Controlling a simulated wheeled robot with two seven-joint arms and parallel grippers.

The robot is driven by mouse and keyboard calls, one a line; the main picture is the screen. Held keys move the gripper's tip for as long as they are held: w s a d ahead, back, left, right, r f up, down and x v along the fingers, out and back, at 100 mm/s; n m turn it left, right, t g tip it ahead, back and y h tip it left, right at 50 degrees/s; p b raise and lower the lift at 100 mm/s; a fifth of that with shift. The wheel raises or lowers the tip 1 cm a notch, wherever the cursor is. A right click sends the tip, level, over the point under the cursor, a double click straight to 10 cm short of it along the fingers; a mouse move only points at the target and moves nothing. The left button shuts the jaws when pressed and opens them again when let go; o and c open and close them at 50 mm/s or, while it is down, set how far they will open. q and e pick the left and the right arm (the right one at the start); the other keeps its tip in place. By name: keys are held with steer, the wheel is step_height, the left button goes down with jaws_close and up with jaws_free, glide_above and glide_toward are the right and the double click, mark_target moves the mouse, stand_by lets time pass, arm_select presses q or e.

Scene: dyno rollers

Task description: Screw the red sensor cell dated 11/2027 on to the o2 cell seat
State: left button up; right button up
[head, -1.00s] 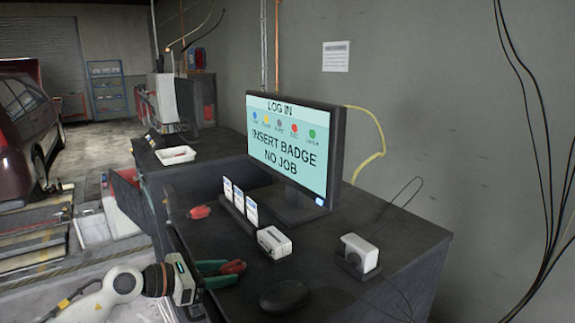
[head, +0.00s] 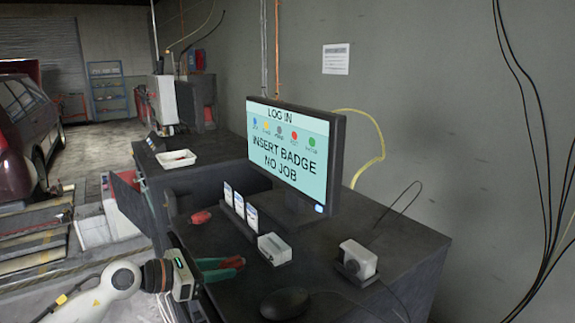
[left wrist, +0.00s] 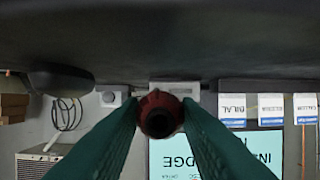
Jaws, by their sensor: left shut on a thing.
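My left gripper (head: 228,267) has green fingers and reaches in over the left front edge of the dark desk. It is shut on a red round piece (left wrist: 157,99) with a dark round opening, which also shows at the fingertips in the head view (head: 238,262). No date can be read on it. Another small red piece (head: 201,217) lies on the desk beyond my left gripper. A white box (head: 274,248) stands on the desk, right of the held piece. I cannot make out which thing is the o2 cell seat. My right gripper is out of view.
A monitor (head: 289,152) reads "INSERT BADGE NO JOB". A badge rack with white cards (head: 238,207) stands before it. A black mouse (head: 284,303) and a white device (head: 357,260) are on the desk. A white tray (head: 177,158) sits farther back.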

arm_select(q)
steer(key=shift+r+p, duration=0.85)
steer(key=shift+r, duration=0.7)
